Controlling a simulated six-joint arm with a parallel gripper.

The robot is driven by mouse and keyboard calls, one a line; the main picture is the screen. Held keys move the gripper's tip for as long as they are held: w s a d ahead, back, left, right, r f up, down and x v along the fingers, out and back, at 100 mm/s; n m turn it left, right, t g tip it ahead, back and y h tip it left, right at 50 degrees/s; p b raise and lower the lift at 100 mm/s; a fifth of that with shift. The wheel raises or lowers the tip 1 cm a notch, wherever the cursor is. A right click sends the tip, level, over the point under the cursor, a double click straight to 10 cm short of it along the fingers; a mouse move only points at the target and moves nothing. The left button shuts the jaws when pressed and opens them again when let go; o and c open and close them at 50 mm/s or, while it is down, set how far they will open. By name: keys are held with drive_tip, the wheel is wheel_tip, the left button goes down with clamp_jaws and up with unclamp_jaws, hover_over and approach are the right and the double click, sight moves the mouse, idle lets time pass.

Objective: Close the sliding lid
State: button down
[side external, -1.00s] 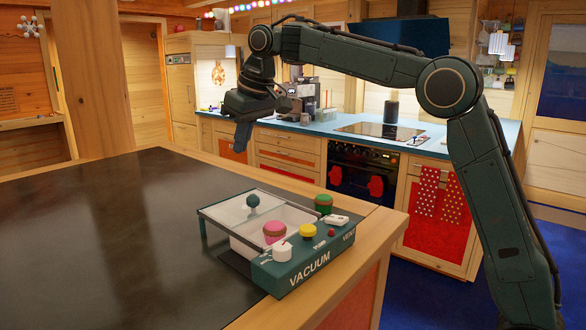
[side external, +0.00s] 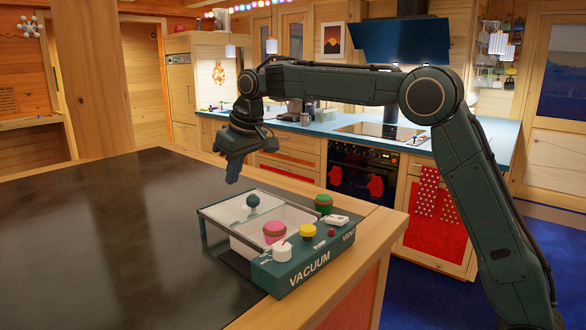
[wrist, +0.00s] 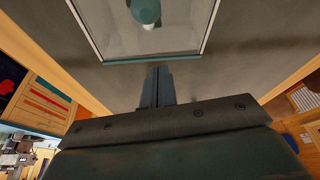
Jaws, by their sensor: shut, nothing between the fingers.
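The vacuum box (side external: 308,266) stands on the dark table near its right corner. Its sliding lid (side external: 229,206), a clear panel in a dark frame with a round teal knob (side external: 252,200), covers the far-left part. The white chamber (side external: 290,217) shows open beside it. In the wrist view the lid's edge bar (wrist: 152,59) and the knob (wrist: 146,12) show at the top. My gripper (side external: 232,181) is shut and empty, above the table just behind the lid, apart from it. In the wrist view its fingertips (wrist: 158,70) point towards the lid's edge bar.
The dark tabletop (side external: 120,250) to the left is clear.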

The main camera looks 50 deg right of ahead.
sight(240, 205)
drive_tip(key=shift+x, duration=0.8)
drive_tip(key=shift+f, duration=0.25)
drive_tip(key=shift+s+d+f, duration=0.15)
drive_tip(key=shift+s, duration=0.75)
drive_tip(key=shift+s+d+f, duration=0.15)
drive_tip(key=shift+s, duration=0.75)
drive_tip(key=shift+s, duration=0.1)
drive_tip(key=s, duration=0.9)
drive_tip(key=shift+s+a, duration=0.15)
drive_tip(key=shift+a, duration=0.05)
drive_tip(key=shift+s, duration=0.45)
drive_tip(key=shift+f, duration=0.1)
